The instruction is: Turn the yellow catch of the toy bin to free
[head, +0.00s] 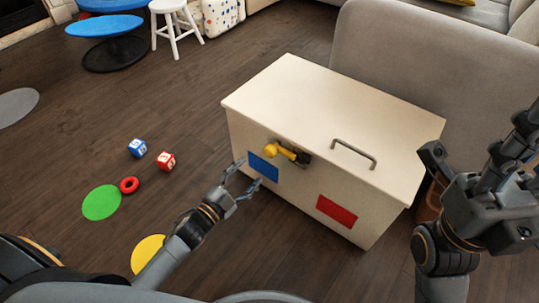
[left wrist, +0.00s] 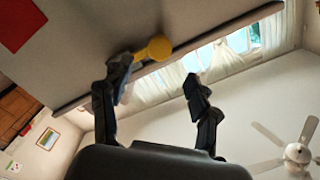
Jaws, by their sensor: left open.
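The toy bin (head: 300,92) is a cream box with its lid shut. Its yellow catch (head: 280,151) sits on the front at the lid's edge, over a dark metal plate, with its round knob pointing left. My left gripper (head: 247,175) is open and empty, in front of the bin's blue patch, below and left of the catch. In the left wrist view, the yellow knob (left wrist: 155,48) shows beyond the open left fingers (left wrist: 158,78), close to one fingertip; I cannot tell whether they touch. My right gripper (head: 480,195) is at the right; its opening is unclear.
A grey handle (head: 353,153) is on the lid. A grey sofa (head: 430,75) stands behind the bin. Blue (head: 137,147) and red (head: 166,161) blocks and a red ring (head: 129,185) lie on the floor at left. A white stool (head: 172,18) stands farther back.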

